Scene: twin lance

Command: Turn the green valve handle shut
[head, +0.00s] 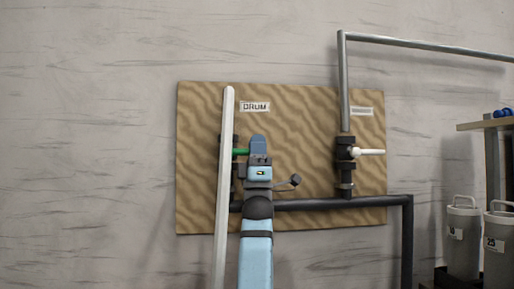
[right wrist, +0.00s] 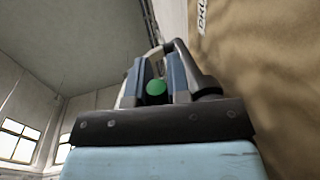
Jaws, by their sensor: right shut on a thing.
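The green valve handle (head: 241,152) sticks out to the right from a dark valve, mostly hidden behind a pale upright pole, below the DRUM label (head: 255,106). My right gripper (head: 257,150) is at the handle and covers its right part. In the right wrist view the green handle's round end (right wrist: 156,87) shows between the two fingers of my right gripper (right wrist: 157,84), which are shut on it. The handle looks about level in the head view. My left gripper is not in view.
A second valve with a white handle (head: 369,152) is at the right of the wooden board (head: 300,180). A grey pipe (head: 345,85) rises above it; a dark pipe (head: 320,204) runs below. Lidded containers (head: 463,240) and a shelf (head: 485,124) stand at far right.

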